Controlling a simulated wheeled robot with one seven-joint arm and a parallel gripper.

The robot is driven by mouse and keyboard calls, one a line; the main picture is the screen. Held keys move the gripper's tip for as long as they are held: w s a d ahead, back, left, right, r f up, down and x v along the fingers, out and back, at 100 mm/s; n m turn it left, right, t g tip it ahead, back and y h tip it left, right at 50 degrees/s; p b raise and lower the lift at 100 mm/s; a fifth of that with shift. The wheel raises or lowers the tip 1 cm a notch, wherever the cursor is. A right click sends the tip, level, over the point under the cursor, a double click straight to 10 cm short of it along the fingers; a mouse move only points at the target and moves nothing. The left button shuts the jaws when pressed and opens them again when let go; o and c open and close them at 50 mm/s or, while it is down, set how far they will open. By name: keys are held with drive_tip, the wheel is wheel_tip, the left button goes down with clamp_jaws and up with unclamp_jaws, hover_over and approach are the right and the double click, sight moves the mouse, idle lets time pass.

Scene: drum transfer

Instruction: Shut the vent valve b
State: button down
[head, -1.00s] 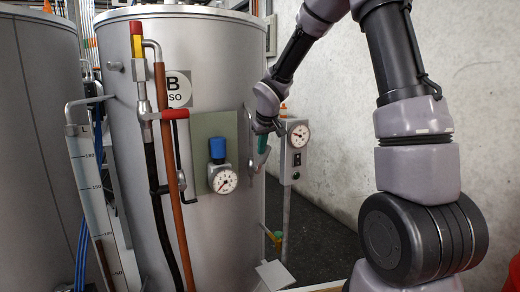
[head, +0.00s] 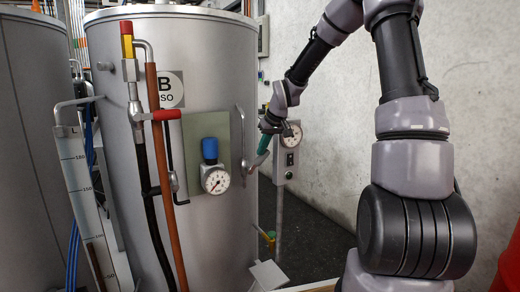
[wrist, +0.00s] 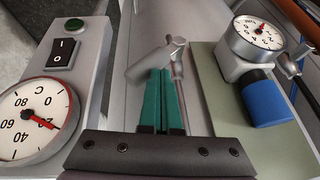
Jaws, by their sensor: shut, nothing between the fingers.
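My gripper (head: 264,145) has green fingers and is beside the right side of the grey drum marked B (head: 205,70). In the wrist view the green fingers (wrist: 162,85) are together and hold nothing. A grey lever-like piece (wrist: 155,62) is at their tips; I cannot tell whether they touch it. In the head view a small silvery piece (head: 252,165) shows just below the fingers. No label names vent valve b, so I cannot tell for sure which part it is. A red-handled valve (head: 166,115) is on the drum's front pipework.
A panel with a blue-capped regulator (head: 209,150) and pressure gauge (head: 215,180) is left of my gripper. A grey post box (head: 288,160) with a dial and switch stands close on the right. A sight gauge (head: 85,190) stands at left. Dark floor lies between drum and wall.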

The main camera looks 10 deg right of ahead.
drive_tip(key=y, duration=0.1)
drive_tip(key=d+f+m+y, duration=0.1)
drive_tip(key=y, duration=0.1)
drive_tip(key=d+g+y, duration=0.1)
drive_tip(key=y, duration=0.1)
drive_tip(key=shift+w+d+f+m, duration=0.15)
drive_tip(key=shift+w+f+m, duration=0.1)
drive_tip(key=shift+w+m, duration=0.1)
drive_tip(key=shift+w+d+f+m+g+y, duration=0.2)
drive_tip(key=shift+d+f+y, duration=0.25)
drive_tip(key=shift+f+y, duration=0.25)
drive_tip(key=shift+w+d+f+m+g+y, duration=0.1)
drive_tip(key=shift+d+f+m+g+y, duration=0.05)
drive_tip(key=shift+d+f+y, duration=0.4)
drive_tip(key=shift+w+d+f+m+g+y, duration=0.1)
drive_tip(key=shift+d+f+m+g+y, duration=0.2)
drive_tip(key=shift+f+y, duration=0.5)
drive_tip(key=shift+d, duration=0.1)
